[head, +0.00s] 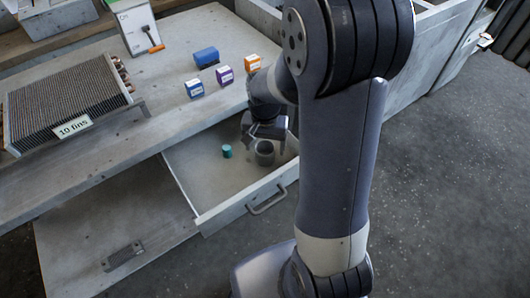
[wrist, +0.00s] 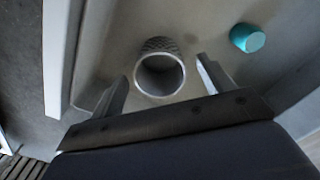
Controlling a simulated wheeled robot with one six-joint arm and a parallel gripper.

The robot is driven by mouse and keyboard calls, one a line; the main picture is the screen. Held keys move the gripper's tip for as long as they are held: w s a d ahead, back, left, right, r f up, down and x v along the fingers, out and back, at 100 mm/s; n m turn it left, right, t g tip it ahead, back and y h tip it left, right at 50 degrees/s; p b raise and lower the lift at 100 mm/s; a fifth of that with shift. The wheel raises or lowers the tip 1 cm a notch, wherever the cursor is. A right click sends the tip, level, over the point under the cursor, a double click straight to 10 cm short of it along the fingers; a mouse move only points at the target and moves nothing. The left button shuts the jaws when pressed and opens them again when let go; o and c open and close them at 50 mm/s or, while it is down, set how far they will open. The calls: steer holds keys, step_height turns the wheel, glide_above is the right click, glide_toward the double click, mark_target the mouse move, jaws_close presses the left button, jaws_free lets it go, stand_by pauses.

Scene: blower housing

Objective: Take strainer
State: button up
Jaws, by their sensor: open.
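The strainer looks to be the grey, mesh-sided cup (head: 264,153) standing in the open drawer (head: 180,177). In the wrist view the cup (wrist: 160,72) shows a round open rim and a patterned side. My gripper (head: 264,145) is inside the drawer space at the cup. In the wrist view its two fingers (wrist: 164,88) are apart, one to each side of the cup's near rim, with nothing held between them. I cannot tell whether a finger touches the cup.
A small teal cylinder (head: 227,151) stands in the drawer left of the cup; it also shows in the wrist view (wrist: 247,38). The drawer front with its handle (head: 267,202) is nearby. Small boxes (head: 194,88) and a finned block (head: 68,100) sit on the bench above.

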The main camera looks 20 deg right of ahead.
steer(key=shift+f, duration=0.9)
steer(key=shift+c, duration=0.2)
steer(key=c, duration=1.1)
